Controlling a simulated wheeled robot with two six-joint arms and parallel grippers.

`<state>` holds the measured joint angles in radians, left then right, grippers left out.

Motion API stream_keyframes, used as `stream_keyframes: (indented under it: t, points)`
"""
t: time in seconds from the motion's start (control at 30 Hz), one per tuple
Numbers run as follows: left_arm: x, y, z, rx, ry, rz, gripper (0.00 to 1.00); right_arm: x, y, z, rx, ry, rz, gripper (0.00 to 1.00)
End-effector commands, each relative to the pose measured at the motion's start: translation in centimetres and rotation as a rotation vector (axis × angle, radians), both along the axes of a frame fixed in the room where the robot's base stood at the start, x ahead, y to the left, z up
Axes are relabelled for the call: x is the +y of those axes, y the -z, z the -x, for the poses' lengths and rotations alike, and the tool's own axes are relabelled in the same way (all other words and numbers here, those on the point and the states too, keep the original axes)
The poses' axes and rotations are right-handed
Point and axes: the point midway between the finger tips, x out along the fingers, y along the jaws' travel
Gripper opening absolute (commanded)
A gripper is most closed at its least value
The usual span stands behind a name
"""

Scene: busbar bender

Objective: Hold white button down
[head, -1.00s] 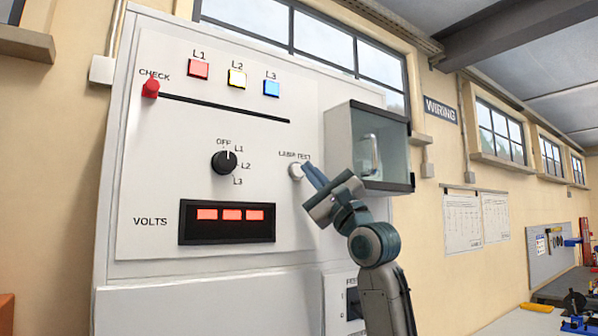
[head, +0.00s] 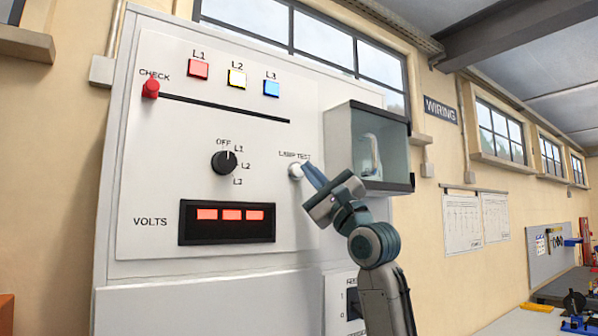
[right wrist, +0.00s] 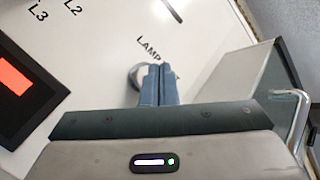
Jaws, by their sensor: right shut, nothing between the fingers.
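The white button (head: 295,171) sits under the "LAMP TEST" label on the grey-white panel (head: 150,195). My right gripper (head: 306,168) is shut and empty, with its blue fingertips at the button's right side in the head view. In the right wrist view the closed fingers (right wrist: 158,72) cover most of the button (right wrist: 134,76), and only its left rim shows. I cannot tell whether the fingertips press the button or only stand in front of it. My left gripper is not in view.
A clear-fronted box (head: 368,148) with a handle stands out from the panel just right of my gripper. A rotary knob (head: 224,162), a red slider knob (head: 151,87), L1, L2 and L3 lamps and a volts display (head: 227,222) are on the panel. Panel space below the button is clear.

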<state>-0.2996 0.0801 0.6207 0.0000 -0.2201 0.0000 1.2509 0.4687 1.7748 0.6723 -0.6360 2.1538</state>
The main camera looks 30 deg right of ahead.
Motion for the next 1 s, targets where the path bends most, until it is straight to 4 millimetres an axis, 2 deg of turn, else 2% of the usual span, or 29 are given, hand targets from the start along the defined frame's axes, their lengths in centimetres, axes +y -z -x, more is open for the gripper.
stream_keyframes:
  t: [0.23, 1.0]
  points:
    - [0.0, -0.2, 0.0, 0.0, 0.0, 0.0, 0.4, 0.1, -0.1, -0.8, 0.0, -0.001, -0.001, 0.0]
    - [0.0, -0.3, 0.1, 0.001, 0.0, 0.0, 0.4, 0.1, 0.0, -1.3, 0.0, -0.001, -0.001, 0.0]
